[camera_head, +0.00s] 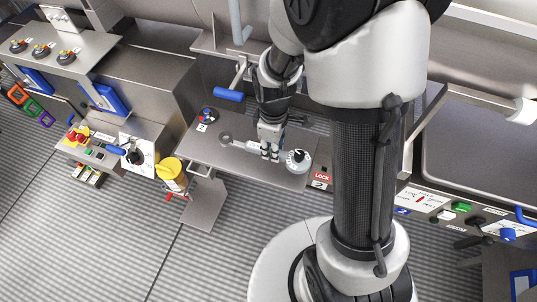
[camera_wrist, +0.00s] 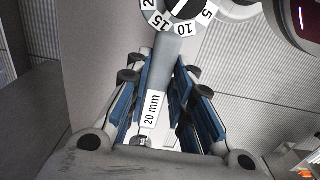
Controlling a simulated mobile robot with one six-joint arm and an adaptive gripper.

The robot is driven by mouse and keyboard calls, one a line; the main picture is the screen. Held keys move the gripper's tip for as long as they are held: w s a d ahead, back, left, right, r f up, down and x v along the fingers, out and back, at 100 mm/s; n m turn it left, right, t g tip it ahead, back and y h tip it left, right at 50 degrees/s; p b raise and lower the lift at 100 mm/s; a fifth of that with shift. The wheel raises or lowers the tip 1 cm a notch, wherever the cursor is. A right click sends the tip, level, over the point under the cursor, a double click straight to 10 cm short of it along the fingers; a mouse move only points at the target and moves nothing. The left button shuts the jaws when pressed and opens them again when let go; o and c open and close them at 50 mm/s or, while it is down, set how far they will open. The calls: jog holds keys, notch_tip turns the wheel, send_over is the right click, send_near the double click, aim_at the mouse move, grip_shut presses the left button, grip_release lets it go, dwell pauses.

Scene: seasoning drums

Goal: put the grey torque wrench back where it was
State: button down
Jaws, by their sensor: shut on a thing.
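The grey torque wrench (camera_head: 245,144) is in my gripper (camera_head: 270,155) in the head view. Its ring end is to the left of the fingers and its round white numbered dial is to the right. My gripper points down and is shut on the wrench's shaft between these ends. In the wrist view the torque wrench (camera_wrist: 171,50) runs between the blue-padded fingers of my gripper (camera_wrist: 163,62), with a "20 mm" label on it and the dial at the top edge. The wrench is over a small metal shelf (camera_head: 205,148); I cannot tell whether it touches it.
A yellow canister (camera_head: 171,173) stands left of the shelf. A "LOCK 2" sign (camera_head: 321,178) is at its right. A blue-handled lever (camera_head: 229,95) is behind. The striped floor (camera_head: 110,235) is largely clear.

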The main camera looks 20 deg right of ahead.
aim_at(272, 165)
jog(key=shift+f+b, duration=0.85)
jog(key=shift+f, duration=2)
jog(key=shift+f, duration=0.15)
jog(key=c, duration=1.4)
grip_release()
